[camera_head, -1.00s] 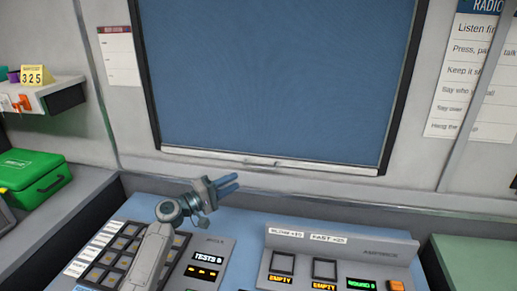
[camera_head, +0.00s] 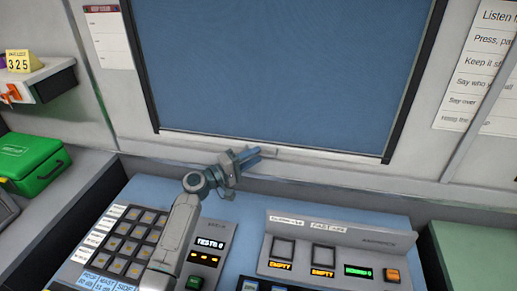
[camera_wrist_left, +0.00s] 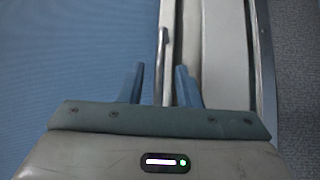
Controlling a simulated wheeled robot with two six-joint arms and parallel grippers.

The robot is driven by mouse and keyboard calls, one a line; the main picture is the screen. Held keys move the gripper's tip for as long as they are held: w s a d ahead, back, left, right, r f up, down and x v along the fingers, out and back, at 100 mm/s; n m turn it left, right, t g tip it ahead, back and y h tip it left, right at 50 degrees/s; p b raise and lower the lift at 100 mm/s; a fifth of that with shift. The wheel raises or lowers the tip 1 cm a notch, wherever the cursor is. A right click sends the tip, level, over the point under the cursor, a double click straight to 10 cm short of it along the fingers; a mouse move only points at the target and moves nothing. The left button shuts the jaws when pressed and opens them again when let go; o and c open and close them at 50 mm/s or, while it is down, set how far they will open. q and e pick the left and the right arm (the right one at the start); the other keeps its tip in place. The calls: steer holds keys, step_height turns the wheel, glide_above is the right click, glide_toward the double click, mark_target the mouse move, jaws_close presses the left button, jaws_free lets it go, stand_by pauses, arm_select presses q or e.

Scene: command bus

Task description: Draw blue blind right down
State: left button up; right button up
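The blue blind (camera_head: 280,65) hangs as a large flat panel in a dark frame, covering the window opening in view down to the sill. Its pale bottom edge bar (camera_head: 315,154) runs just above the console. My left gripper (camera_head: 262,153) is at this bar, left of its middle. In the left wrist view, the blue fingers (camera_wrist_left: 160,85) are apart, with a thin grey handle or lip (camera_wrist_left: 164,60) showing between them. I cannot tell whether they touch it. The blind's cloth (camera_wrist_left: 75,50) fills the left of that view. My right gripper is not in view.
A console with a keypad (camera_head: 130,240) and a button panel (camera_head: 335,250) lies below the blind. A green case (camera_head: 30,160) and a shelf (camera_head: 40,80) are at the left. A paper list (camera_head: 485,75) is on the right wall.

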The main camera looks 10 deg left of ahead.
arm_select(q)
steer(key=shift+x, duration=1.1)
jaws_close()
steer(key=shift+f, duration=0.1)
step_height(320, 180, down, 2)
steer(key=b, duration=0.3)
steer(key=shift+f, duration=0.25)
